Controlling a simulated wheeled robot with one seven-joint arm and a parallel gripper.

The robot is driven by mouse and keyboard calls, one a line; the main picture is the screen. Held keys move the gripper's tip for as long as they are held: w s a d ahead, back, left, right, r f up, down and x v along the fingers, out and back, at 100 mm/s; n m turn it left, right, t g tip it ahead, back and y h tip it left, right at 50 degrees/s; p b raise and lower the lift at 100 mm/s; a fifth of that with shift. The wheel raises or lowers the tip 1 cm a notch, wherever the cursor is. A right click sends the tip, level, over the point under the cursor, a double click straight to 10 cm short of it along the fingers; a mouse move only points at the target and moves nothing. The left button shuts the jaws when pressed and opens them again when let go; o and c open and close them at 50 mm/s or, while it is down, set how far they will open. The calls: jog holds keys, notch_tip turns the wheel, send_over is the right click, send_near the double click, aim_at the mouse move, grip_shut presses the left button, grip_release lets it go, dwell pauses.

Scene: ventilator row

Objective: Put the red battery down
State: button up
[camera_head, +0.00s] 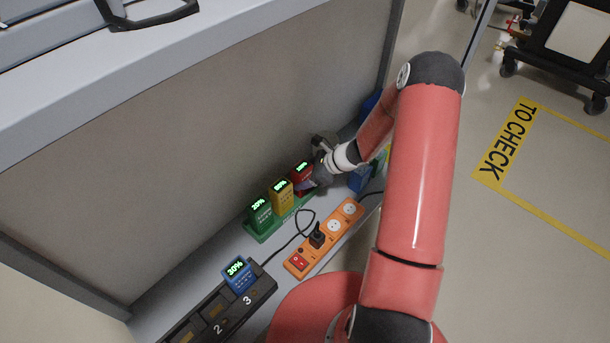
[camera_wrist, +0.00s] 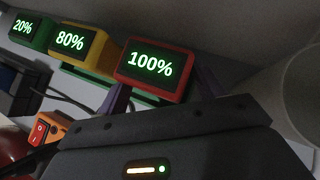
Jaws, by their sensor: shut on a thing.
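The red battery (camera_head: 302,172) reads 100% and is at the right end of the green tray (camera_head: 262,236), beside the yellow battery. It also shows in the wrist view (camera_wrist: 183,88), upright or nearly so. My gripper (camera_head: 312,180) is shut on it, with purple fingers at its two sides in the wrist view. The yellow battery (camera_head: 281,195), reading 80%, and the green battery (camera_head: 260,213), reading 20%, stand in a row to its left. My gripper hides the red battery's lower part, so I cannot tell whether it touches the tray.
An orange power strip (camera_head: 296,263) with a black plug and cable lies in front of the tray. A black charger (camera_head: 262,290) with numbered bays holds a blue battery (camera_head: 237,270) reading 30%. A blue object (camera_head: 359,179) stands right of my gripper. A grey panel rises behind the row.

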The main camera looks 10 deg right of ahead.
jog(key=shift+f, duration=0.1)
jog(key=o, duration=1.1)
